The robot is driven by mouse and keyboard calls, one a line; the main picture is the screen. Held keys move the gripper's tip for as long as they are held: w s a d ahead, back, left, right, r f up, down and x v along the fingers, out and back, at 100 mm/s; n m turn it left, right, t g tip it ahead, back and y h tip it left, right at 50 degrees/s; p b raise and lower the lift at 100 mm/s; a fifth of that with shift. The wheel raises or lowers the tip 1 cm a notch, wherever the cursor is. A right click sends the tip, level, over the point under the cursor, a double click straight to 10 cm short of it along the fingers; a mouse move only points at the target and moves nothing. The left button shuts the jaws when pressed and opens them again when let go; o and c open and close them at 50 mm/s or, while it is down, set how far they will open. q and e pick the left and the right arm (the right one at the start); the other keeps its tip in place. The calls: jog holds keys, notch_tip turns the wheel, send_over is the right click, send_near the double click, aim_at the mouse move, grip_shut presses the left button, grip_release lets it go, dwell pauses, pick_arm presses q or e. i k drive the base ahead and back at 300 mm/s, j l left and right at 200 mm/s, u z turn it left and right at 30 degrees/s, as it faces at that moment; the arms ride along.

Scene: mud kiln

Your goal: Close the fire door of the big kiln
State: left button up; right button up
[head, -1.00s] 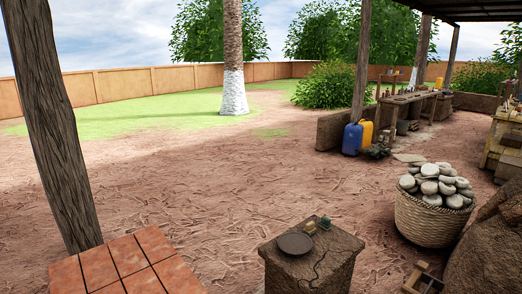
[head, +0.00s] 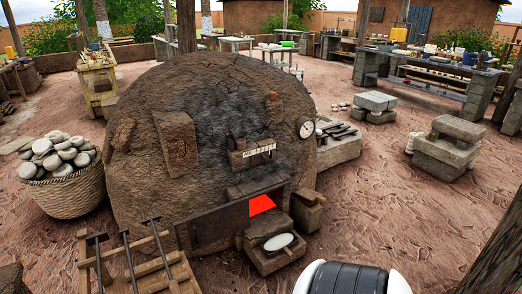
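The big kiln (head: 215,110) is a large brown mud dome with a cracked, sooty top, in the middle of the head view. Its fire door (head: 213,226) is a dark flat panel low on the front. The door stands open, swung out to the left of the firing mouth. A red glow (head: 262,204) shows in the mouth, just right of the door's edge. Neither of my grippers is in view.
A wooden rack with dark-handled tools (head: 130,262) stands in front of the door at the lower left. A stone block with a white dish (head: 278,242) sits below the mouth. A basket of stones (head: 64,185) is at left. Bare ground (head: 385,205) lies at right.

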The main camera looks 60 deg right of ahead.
aim_at(207, 229)
jog(key=z, duration=1.7)
jog(key=k, duration=0.35)
jog(key=k+u, duration=0.1)
jog(key=u, duration=0.35)
jog(key=k+u, duration=0.1)
jog(key=u, duration=0.3)
jog(key=k+j+u, duration=0.1)
jog(key=u, duration=0.35)
jog(key=i+l+u, duration=0.2)
jog(key=l+u, duration=0.25)
jog(key=l, duration=0.2)
jog(key=l+u, duration=0.4)
jog(key=l, duration=0.25)
jog(key=l+u, duration=0.45)
jog(key=l, duration=0.25)
